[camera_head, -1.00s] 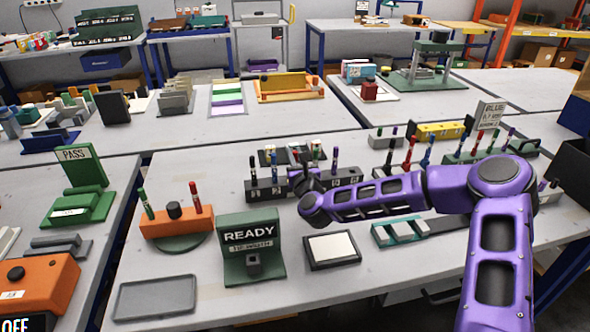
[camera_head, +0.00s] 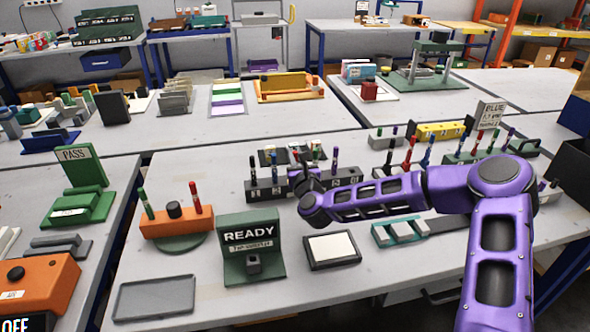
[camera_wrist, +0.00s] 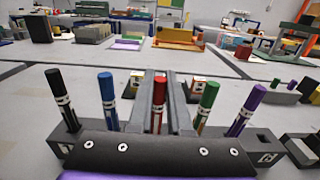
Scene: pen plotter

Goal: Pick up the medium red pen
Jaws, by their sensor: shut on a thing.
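A dark rack (camera_wrist: 262,150) holds a row of upright pens. The red pen (camera_wrist: 158,97) stands in the middle of the row in the wrist view. My gripper (camera_wrist: 161,86) has its two grey fingers on either side of it, shut on it. The pen's lower end is hidden by my gripper's body. In the head view, my gripper (camera_head: 303,168) is at the middle of the rack (camera_head: 264,190), and my arm hides part of the rack's right side.
A blue pen (camera_wrist: 106,99) and a green pen (camera_wrist: 206,103) stand close on either side. A black pen (camera_wrist: 61,98) and a purple pen (camera_wrist: 246,109) stand farther out. A READY sign (camera_head: 250,240) and a framed white pad (camera_head: 332,247) stand in front.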

